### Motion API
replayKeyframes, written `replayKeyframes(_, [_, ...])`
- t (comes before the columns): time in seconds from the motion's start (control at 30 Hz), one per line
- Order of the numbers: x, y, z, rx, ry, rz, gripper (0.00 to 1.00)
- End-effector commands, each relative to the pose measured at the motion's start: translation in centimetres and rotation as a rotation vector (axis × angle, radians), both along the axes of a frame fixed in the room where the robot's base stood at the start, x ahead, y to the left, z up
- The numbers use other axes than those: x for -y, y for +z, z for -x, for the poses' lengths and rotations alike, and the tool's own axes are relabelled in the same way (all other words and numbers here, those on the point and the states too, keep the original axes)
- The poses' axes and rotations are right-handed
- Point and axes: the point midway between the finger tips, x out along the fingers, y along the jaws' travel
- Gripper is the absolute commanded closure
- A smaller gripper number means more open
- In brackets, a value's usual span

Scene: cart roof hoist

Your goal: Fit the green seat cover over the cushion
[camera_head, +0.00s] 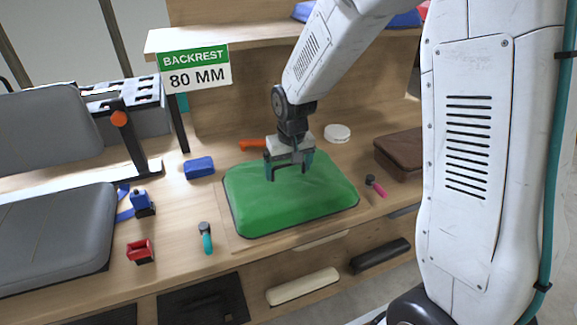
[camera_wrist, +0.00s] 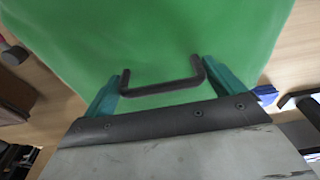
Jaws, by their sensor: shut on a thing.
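The green seat cover (camera_head: 315,200) lies as a rounded, puffed shape on a thin wooden board on the bench in the head view. A dark edge shows along its lower rim; the cushion itself is hidden, so I cannot tell how fully it is covered. My gripper (camera_head: 288,170) is over the cover's back middle, pointing down. In the wrist view, its teal fingers (camera_wrist: 165,82) are closed on the two ends of a dark U-shaped handle (camera_wrist: 160,90) in front of the green cover (camera_wrist: 150,40). Whether the handle is fixed to the cover is unclear.
A blue block (camera_head: 199,167), a teal-handled tool (camera_head: 206,238) and a red clamp-like part (camera_head: 140,252) lie left of the cover. A pink-handled tool (camera_head: 376,186) and brown folded pads (camera_head: 400,152) lie right. A grey seat (camera_head: 55,235) fills the left. A shelf overhangs behind.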

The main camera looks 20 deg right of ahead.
Motion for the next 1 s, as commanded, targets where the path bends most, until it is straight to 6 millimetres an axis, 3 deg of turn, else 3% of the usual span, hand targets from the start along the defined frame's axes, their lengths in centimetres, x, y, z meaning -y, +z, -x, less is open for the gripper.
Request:
replayKeyframes(0.8, [0.0, -0.88, 0.04, -0.001, 0.0, 0.0, 0.34])
replayKeyframes(0.83, [0.0, -0.89, 0.05, -0.002, 0.0, 0.0, 0.04])
replayKeyframes(1.0, [0.0, -0.85, 0.03, -0.001, 0.0, 0.0, 0.0])
